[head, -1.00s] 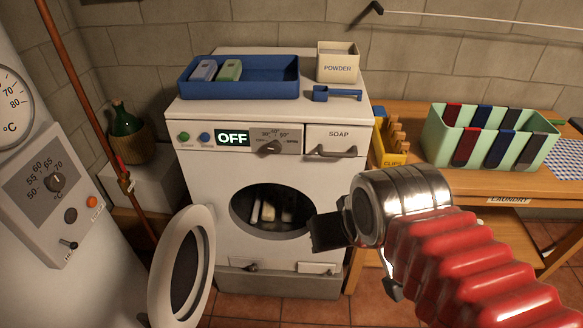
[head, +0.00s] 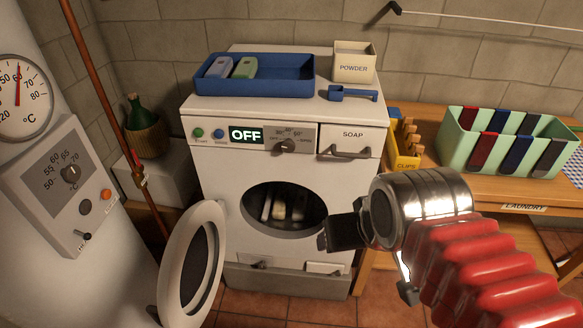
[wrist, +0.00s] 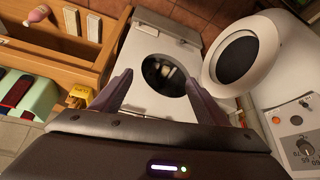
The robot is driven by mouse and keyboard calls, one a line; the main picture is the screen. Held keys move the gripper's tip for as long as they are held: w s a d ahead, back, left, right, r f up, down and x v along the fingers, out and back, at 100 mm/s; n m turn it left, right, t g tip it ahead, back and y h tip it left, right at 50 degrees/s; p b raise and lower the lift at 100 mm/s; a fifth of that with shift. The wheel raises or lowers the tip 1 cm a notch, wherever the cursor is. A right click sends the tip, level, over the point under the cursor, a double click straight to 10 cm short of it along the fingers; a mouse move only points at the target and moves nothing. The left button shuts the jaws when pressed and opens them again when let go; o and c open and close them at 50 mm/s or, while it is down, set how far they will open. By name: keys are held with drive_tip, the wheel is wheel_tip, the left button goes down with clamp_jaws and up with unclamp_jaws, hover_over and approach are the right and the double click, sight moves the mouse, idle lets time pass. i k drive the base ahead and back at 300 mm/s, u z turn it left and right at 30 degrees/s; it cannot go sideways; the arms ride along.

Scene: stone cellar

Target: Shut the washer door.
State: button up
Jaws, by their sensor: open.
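The white washer (head: 215,165) stands against the wall, its display reading OFF. Its round door (head: 192,262) hangs wide open to the left of the drum opening (head: 283,209). Some pale items lie inside the drum. In the wrist view the door (wrist: 238,60) is at the upper right and the washer front (wrist: 140,95) is in the middle. My gripper (head: 335,238) is to the right of the drum opening, in front of the washer, apart from the door. In the wrist view my gripper (wrist: 182,90) has its two fingers spread with nothing between them.
A blue tray (head: 255,88) with two boxes, a powder box (head: 353,65) and a blue scoop (head: 352,93) stand on the washer. A wooden table (head: 440,180) is at the right. A boiler (head: 75,180) and copper pipe (head: 105,120) stand at the left, near the door.

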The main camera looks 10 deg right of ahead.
sight(191, 270)
drive_tip(key=z, duration=0.1)
drive_tip(key=i, duration=0.3)
drive_tip(key=u, duration=3.1)
drive_tip(key=i, duration=0.2)
drive_tip(key=z, duration=0.15)
